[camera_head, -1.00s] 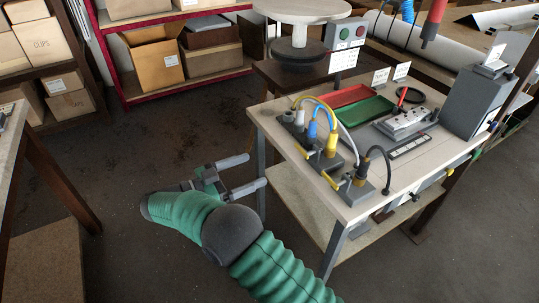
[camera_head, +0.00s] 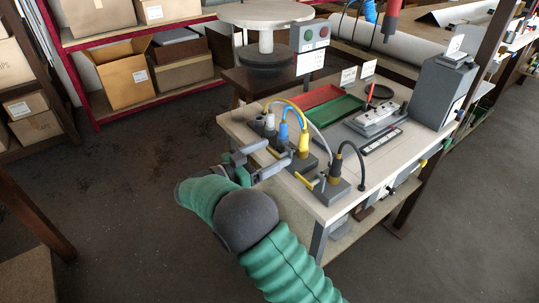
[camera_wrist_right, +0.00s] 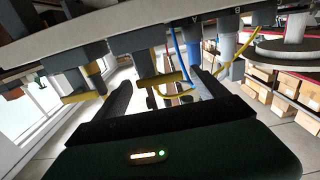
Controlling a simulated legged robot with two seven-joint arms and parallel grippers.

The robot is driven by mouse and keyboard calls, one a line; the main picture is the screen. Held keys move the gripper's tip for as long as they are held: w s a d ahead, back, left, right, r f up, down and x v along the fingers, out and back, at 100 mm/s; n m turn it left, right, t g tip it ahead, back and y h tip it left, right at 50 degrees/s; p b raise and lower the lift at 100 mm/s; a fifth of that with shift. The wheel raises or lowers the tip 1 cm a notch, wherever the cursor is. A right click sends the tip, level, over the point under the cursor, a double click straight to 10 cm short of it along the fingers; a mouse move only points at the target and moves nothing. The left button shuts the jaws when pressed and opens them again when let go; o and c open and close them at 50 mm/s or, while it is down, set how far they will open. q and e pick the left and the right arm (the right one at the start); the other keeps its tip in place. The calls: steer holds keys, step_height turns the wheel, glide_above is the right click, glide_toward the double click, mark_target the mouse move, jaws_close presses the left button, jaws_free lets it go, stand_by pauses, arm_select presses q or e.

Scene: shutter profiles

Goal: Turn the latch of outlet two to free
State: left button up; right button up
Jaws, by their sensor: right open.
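Grey outlet blocks stand along the near left edge of the workbench (camera_head: 375,180), with blue, yellow and black cables plugged in. One yellow latch (camera_head: 305,181) sits on the front block (camera_head: 327,193). Another yellow latch (camera_head: 273,152) is farther left, partly behind my right gripper (camera_head: 279,152). In the right wrist view a yellow latch (camera_wrist_right: 165,79) lies between the open fingers of that gripper (camera_wrist_right: 166,90); contact cannot be told. A second yellow latch (camera_wrist_right: 82,96) is left of the fingers. I cannot read which outlet is two. My left gripper is not in view.
A red tray (camera_head: 305,99) and a green tray (camera_head: 335,110) lie behind the outlets. A grey box (camera_head: 441,92) stands at the right end of the bench. A post with buttons (camera_head: 310,38) is at the back. Floor left of the bench is clear.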

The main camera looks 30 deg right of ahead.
steer(key=shift+a+r, duration=0.1)
steer(key=shift+a, duration=0.15)
steer(key=shift+c, duration=0.4)
steer(key=shift+a, duration=0.1)
steer(key=shift+c, duration=1.2)
steer(key=shift+d, duration=0.2)
steer(key=c, duration=1.1)
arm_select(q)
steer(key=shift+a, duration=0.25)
arm_select(e)
steer(key=shift+o, duration=0.2)
